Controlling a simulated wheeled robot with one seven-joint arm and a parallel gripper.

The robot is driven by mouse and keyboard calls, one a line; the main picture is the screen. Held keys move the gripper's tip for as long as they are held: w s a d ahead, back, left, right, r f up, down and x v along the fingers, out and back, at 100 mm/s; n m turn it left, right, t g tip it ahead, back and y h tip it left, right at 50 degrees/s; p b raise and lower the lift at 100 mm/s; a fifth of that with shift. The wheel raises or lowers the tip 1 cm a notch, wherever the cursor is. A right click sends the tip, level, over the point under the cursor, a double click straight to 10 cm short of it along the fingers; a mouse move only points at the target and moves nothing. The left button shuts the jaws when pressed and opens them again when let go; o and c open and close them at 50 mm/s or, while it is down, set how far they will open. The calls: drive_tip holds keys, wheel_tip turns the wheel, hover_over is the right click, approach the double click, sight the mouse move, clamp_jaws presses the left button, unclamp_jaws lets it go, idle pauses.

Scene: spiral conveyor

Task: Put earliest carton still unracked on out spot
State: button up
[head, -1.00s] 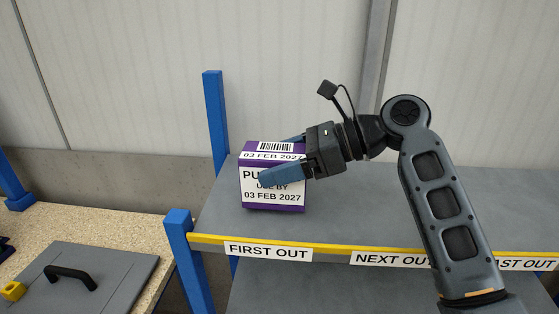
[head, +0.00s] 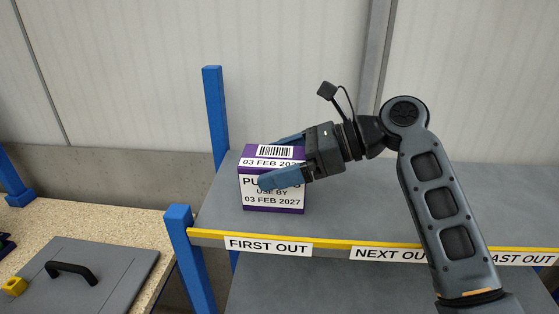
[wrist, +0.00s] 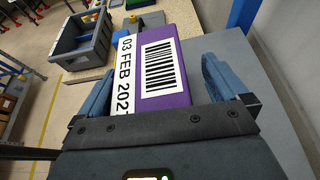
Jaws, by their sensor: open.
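A purple carton (head: 272,205) with white labels reading "USE BY 03 FEB 2027" stands upright on the grey shelf (head: 340,215), above the "FIRST OUT" label (head: 268,246). The carton also shows in the wrist view (wrist: 183,40), with its barcode top facing the camera. My gripper (head: 283,160) is open, its two blue fingers on either side of the carton. In the wrist view a gap shows between the carton and the right finger, and a smaller one at the left. The near finger hides part of the front label.
"NEXT OUT" (head: 390,254) and "LAST OUT" (head: 522,258) labels sit further right on the yellow shelf edge. Blue posts (head: 190,250) bound the shelf's left end. A grey handled lid (head: 95,280) lies on the speckled bench. The wrist view shows a grey crate (wrist: 80,48).

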drive_tip(key=shift+d, duration=0.1)
drive_tip(key=b+v, duration=0.1)
drive_tip(key=v, duration=0.6)
drive_tip(key=shift+d+r, duration=0.2)
drive_tip(key=shift+d, duration=0.05)
drive_tip(key=shift+s, duration=0.1)
